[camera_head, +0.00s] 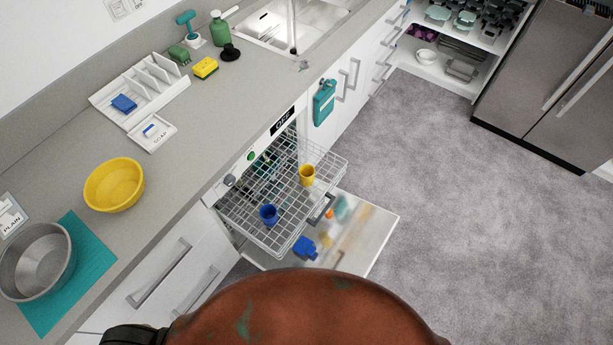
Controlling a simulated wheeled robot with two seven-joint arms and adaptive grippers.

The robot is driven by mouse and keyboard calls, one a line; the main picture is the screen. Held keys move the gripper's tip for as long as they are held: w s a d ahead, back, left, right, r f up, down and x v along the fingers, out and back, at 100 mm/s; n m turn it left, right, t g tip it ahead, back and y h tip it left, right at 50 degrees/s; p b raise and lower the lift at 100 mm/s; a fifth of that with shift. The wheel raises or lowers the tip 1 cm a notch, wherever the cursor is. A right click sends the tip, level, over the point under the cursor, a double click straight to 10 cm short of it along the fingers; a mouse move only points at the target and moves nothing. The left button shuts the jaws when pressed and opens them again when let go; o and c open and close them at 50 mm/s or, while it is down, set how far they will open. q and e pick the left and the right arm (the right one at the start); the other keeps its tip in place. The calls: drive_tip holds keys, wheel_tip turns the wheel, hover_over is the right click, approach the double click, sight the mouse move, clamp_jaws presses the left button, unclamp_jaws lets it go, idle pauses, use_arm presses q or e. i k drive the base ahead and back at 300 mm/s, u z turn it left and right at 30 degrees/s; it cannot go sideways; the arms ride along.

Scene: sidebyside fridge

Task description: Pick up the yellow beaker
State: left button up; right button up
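The yellow beaker (307,175) stands in the pulled-out upper wire rack (335,160) of the dishwasher, toward the rack's right side. A blue cup (268,214) is in the same rack, nearer to me and to the left. Neither of my grippers can be made out in the head view. A dark piece shows at the bottom left edge, but I cannot tell what part it is.
The dishwasher door (380,235) hangs open below the rack. A blue item (305,247) is low by the door. A yellow bowl (114,185) and a metal pot (38,262) are on the counter. A large brown rounded shape blocks the bottom centre. Grey floor (450,230) is clear at right.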

sight(306, 172)
drive_tip(key=u, duration=0.55)
drive_tip(key=k, duration=1.3)
drive_tip(key=u, duration=0.9)
drive_tip(key=i, duration=1.35)
drive_tip(key=z, duration=0.8)
